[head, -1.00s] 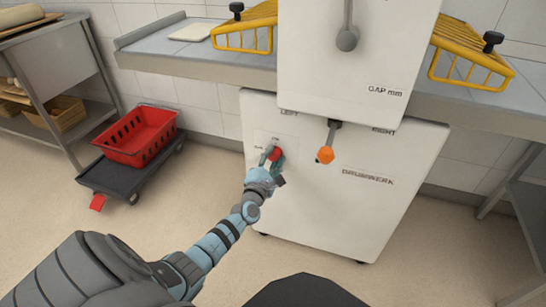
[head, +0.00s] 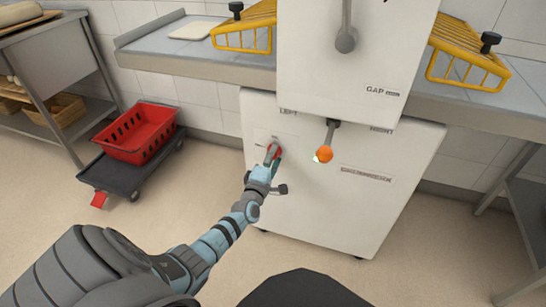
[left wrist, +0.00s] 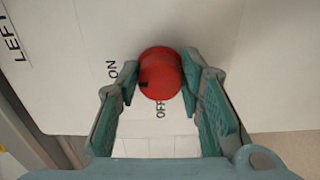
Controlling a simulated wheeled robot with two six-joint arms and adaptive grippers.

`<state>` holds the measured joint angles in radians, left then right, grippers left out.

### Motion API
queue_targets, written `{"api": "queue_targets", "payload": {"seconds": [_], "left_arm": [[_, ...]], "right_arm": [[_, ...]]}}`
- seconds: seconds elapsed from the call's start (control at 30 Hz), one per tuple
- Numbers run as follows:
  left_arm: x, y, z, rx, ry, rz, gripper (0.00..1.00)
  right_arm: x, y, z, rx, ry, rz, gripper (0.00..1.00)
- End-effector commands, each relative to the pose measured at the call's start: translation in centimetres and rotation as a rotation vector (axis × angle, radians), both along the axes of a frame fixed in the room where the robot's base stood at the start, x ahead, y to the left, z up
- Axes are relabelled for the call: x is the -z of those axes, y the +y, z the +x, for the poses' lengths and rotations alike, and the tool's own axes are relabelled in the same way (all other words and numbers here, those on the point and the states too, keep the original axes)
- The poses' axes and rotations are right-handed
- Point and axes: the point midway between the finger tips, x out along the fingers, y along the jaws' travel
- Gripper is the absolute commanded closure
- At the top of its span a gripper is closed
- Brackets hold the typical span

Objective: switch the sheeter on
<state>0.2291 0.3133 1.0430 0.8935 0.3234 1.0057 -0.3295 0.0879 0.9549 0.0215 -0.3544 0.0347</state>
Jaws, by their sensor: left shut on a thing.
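The sheeter (head: 345,205) is a white machine with a lower cabinet and an upper housing. On its lower front, at left, is a red rotary knob (left wrist: 160,66). In the left wrist view the knob has a dark mark on its lower left rim, with ON printed to its left and OFF partly hidden below it. My left gripper (head: 273,156) is at the knob, its two fingers (left wrist: 160,78) on either side of it and shut on it. In the head view the gripper hides most of the knob. My right gripper is not in view.
A lever with an orange ball (head: 325,154) sticks out right of the knob, with a small green glow beside it. A grey lever (head: 346,40) hangs above. Yellow guards (head: 468,65) flank the housing. A red crate (head: 140,135) on a dolly stands at left.

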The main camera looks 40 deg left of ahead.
Motion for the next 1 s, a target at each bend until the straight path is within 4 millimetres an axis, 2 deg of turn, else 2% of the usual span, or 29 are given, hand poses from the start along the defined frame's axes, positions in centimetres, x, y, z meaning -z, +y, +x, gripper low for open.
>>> {"api": "queue_targets", "payload": {"seconds": [0.33,0.37,0.47,0.8,0.87,1.0], "left_arm": [[0.0,0.0,0.0,0.0,0.001,0.004,0.94],[0.0,0.0,0.0,0.0,0.001,0.004,0.62],[0.0,0.0,0.0,0.0,0.001,0.004,0.46],[0.0,-0.1,-0.3,0.0,0.001,0.003,0.46],[0.1,-0.3,-0.9,0.0,0.0,0.003,0.46],[0.1,-1.4,-4.0,0.002,0.002,0.002,0.46]], "right_arm": [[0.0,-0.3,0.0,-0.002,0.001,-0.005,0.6],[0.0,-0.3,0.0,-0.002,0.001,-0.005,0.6],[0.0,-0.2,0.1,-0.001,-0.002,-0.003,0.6],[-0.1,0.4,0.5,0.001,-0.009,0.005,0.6],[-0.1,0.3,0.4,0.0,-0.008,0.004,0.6],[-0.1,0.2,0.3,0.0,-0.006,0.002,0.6]]}}
